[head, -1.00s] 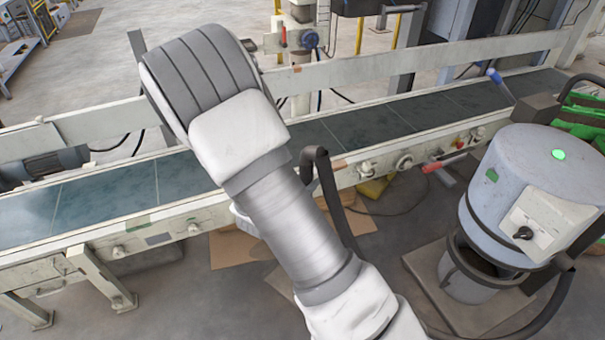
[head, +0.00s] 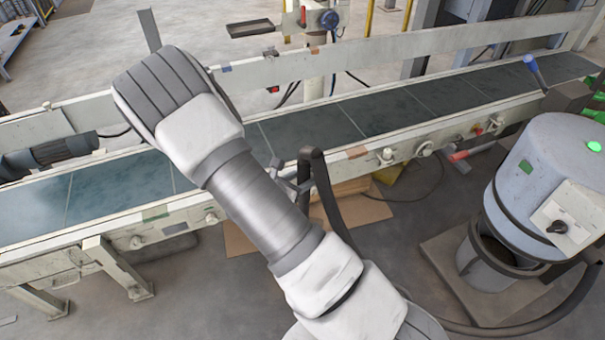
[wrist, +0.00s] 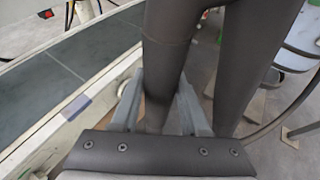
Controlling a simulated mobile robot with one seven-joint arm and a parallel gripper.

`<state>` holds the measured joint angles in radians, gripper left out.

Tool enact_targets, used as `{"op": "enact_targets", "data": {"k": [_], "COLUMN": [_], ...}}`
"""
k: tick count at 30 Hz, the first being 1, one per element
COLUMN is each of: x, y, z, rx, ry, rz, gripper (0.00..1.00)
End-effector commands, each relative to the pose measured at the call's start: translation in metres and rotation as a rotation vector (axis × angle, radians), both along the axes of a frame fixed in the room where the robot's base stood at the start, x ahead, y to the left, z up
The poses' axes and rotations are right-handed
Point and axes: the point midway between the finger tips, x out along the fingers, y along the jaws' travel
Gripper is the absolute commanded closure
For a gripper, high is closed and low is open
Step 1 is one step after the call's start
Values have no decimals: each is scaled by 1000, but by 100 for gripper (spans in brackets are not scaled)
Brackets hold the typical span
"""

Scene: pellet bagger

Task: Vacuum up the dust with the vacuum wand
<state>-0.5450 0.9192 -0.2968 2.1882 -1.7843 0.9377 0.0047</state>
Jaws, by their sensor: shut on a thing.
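The vacuum wand (wrist: 166,35) is a dark grey tube between the two grey fingers of my gripper (wrist: 160,108), which is shut on it. In the head view the wand's dark bent tube (head: 318,172) shows just right of my arm, in front of the conveyor's near rail. My gripper (head: 288,180) is mostly hidden by my arm there. The vacuum (head: 530,190) is a pale blue drum at the right with a lit green light and a black knob. I cannot make out the dust in either view, and the wand's tip is hidden.
A conveyor with a dark belt (head: 390,115) and pale rails crosses the scene behind my arm. A dark hose (head: 520,325) runs low at the right. Flat cardboard (head: 365,210) lies on the floor under the conveyor.

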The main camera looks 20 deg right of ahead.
Motion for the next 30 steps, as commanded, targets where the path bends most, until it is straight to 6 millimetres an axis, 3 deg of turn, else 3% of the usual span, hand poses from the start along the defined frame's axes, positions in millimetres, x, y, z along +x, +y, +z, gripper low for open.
{"op": "enact_targets", "data": {"k": [17, 30], "x": [1, 41], "y": [0, 16], "z": [-40, -36], "rx": [-1, -1], "ry": [-3, -6], "rz": [-1, -2], "gripper": [100, 100]}}
